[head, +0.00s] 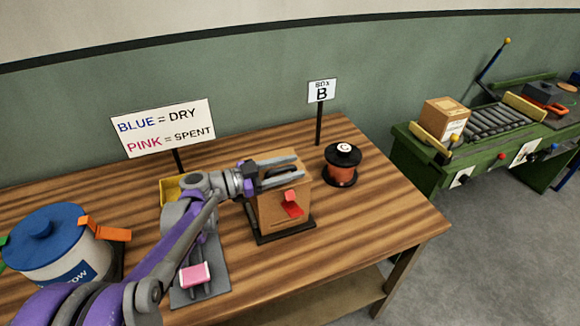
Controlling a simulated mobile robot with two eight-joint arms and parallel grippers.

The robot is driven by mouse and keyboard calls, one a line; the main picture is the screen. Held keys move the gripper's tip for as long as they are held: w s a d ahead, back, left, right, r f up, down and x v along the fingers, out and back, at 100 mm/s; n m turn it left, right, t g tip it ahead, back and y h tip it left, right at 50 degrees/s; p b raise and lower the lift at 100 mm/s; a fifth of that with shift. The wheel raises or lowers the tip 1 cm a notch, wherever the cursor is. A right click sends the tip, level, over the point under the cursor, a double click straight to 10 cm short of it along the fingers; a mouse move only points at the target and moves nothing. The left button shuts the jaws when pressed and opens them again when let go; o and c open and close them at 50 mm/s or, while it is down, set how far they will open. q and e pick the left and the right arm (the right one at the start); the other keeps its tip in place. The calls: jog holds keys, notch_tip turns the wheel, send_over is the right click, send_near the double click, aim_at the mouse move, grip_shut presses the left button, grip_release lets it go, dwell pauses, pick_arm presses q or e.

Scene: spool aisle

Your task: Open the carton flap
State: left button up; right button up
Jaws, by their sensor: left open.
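The brown carton (266,213) stands upright on a black base (284,231) on the wooden table. A red tab (291,204) sticks out from its front face. My left gripper (299,169) reaches in from the left across the upper part of the carton. Its two grey fingers are apart with nothing seen between them, and they point right, above the red tab. The gripper and wrist hide part of the carton's top and upper front. I cannot tell how far the flap stands open, or whether the fingers touch the carton. My right gripper is not in view.
A blue-lidded pot (50,240) stands left. A pink piece (194,275) lies on a grey plate in front. The table's right end is clear.

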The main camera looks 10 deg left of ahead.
pick_arm(q)
jog(key=shift+w+d, duration=0.1)
grip_shut()
dwell(1.4)
